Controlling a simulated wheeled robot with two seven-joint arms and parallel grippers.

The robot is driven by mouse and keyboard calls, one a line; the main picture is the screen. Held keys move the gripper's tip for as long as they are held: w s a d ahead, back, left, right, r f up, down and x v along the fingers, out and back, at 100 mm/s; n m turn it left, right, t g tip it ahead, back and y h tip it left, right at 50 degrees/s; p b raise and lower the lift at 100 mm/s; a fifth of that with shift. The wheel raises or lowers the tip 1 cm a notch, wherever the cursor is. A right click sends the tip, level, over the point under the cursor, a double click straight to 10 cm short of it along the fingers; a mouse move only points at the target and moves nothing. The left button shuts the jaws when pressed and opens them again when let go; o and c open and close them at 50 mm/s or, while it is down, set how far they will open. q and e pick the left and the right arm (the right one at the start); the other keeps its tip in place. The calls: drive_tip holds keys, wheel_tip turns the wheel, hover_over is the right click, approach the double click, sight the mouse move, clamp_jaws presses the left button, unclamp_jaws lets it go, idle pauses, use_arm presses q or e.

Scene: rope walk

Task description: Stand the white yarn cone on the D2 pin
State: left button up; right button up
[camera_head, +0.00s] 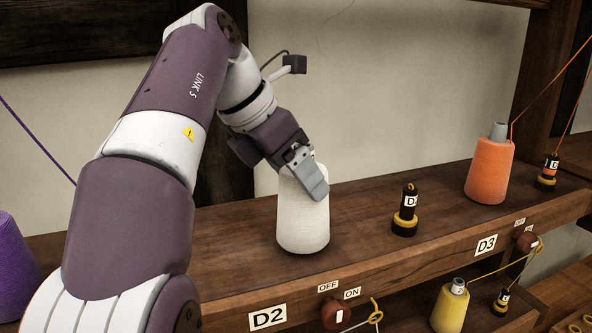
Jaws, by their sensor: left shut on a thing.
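The white yarn cone (303,222) is upright over the upper wooden shelf, above and a little right of the D2 label (267,317). My left gripper (308,178) comes down from the upper left and is shut on the cone's top. The cone's base is at or very close to the shelf; I cannot tell if it touches. No bare pin shows under the cone, and the D2 pin cannot be made out; the cone's body hides what is beneath it. My right gripper is not in view.
A short black post with a yellow base (405,212) stands right of the cone. Further right are an orange cone (489,170) and a similar black post (547,172). A purple cone (15,265) is at the left. Below are a red-brown knob (331,313) and a yellow cone (450,308).

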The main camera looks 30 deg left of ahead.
use_arm(q)
drive_tip(key=shift+f, duration=0.3)
drive_tip(key=o, duration=1.2)
drive_tip(key=shift+o, duration=0.2)
drive_tip(key=p+v, duration=0.3)
drive_tip(key=v, duration=0.8)
drive_tip(key=shift+p, duration=0.4)
